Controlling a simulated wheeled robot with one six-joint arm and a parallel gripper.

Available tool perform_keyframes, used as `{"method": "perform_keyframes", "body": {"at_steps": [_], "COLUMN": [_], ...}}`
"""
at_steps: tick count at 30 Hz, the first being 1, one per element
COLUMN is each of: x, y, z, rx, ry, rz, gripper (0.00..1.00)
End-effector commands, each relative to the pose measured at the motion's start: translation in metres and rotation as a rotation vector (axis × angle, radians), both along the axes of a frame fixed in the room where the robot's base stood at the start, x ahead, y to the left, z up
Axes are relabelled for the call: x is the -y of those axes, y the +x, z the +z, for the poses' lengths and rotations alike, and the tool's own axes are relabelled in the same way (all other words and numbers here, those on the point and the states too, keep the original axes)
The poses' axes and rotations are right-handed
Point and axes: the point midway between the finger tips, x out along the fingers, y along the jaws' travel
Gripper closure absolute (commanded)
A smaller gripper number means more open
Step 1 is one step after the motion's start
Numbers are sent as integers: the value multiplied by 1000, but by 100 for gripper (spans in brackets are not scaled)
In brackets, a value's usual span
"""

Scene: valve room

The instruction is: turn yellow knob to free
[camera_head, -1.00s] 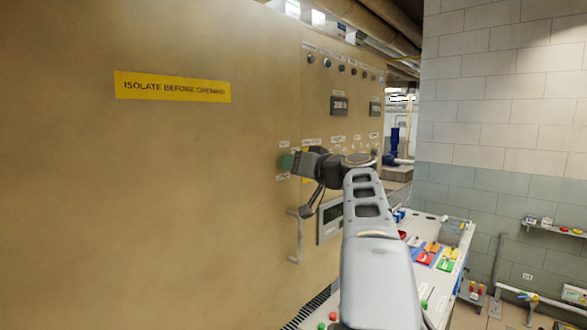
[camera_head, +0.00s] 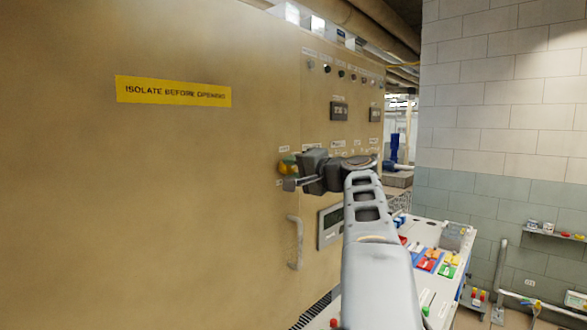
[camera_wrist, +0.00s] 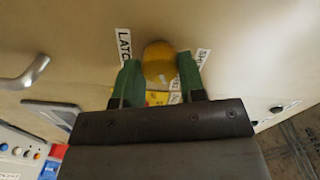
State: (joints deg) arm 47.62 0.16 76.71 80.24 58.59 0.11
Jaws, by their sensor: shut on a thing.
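The yellow knob (camera_wrist: 158,60) sits on the tan cabinet face, between the two green fingers of my gripper (camera_wrist: 158,76) in the wrist view. The jaws are shut on it. A label starting "LATC" (camera_wrist: 124,43) is left of the knob, and another label (camera_wrist: 202,57), not fully readable, is to its right. In the head view, the yellow knob (camera_head: 285,162) shows at the tip of my gripper (camera_head: 291,168). The knob's pointer and exact setting cannot be made out.
A handle (camera_head: 295,243) and a grey display (camera_head: 330,226) are below on the cabinet. Small round fittings (camera_head: 327,68) and two dark displays (camera_head: 339,110) are above. A bench with coloured items (camera_head: 430,260) stands at lower right.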

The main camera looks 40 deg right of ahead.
Motion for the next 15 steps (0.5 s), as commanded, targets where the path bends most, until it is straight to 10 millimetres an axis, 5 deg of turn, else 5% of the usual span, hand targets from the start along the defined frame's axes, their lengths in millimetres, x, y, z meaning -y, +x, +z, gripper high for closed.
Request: {"method": "perform_keyframes", "body": {"at_steps": [15], "x": [0], "y": [0], "z": [2], "rx": [-63], "ry": [353], "rz": [-2], "gripper": [87]}}
